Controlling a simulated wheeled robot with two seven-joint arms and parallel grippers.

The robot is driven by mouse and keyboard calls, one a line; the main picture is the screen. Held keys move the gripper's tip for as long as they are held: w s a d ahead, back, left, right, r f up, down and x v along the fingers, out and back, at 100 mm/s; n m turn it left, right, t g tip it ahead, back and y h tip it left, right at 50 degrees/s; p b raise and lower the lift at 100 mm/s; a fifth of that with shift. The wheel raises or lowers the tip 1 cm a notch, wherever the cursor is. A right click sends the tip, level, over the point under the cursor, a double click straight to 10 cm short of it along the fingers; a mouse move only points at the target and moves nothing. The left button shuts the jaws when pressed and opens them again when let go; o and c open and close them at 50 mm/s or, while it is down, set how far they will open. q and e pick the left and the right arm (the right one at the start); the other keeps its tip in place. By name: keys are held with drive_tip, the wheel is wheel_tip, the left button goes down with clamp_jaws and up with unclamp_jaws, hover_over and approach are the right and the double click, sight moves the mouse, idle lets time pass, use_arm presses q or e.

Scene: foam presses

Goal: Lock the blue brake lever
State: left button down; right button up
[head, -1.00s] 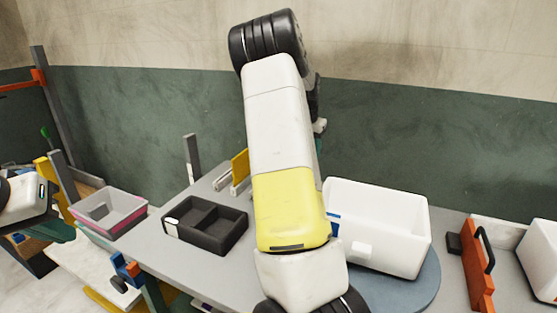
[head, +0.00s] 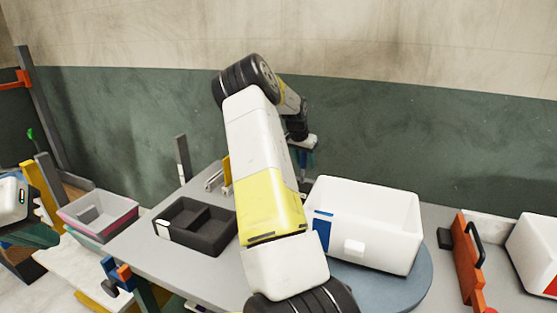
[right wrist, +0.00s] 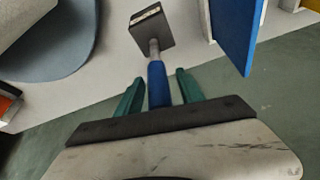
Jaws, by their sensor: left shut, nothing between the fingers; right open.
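The blue brake lever (right wrist: 157,84) shows in the right wrist view as a blue grip on a grey shaft, rising from a dark square base (right wrist: 152,25). My right gripper (right wrist: 160,78) is open, with one green finger on each side of the blue grip. I cannot tell whether either finger touches it. In the head view my right gripper (head: 305,158) is by the back wall, small and partly behind my own forearm, and the lever is hard to make out there. My left gripper (head: 32,238) is shut and empty at the left edge.
A white bin (head: 385,220) stands on a round blue-grey turntable (head: 415,285), right of my right arm. A black divided tray (head: 222,240) and a pink-grey bin (head: 85,228) are to the left. A blue panel (right wrist: 237,30) stands near the lever. An orange plate (head: 463,262) is at right.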

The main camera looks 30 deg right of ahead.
clamp_jaws()
idle(1.4)
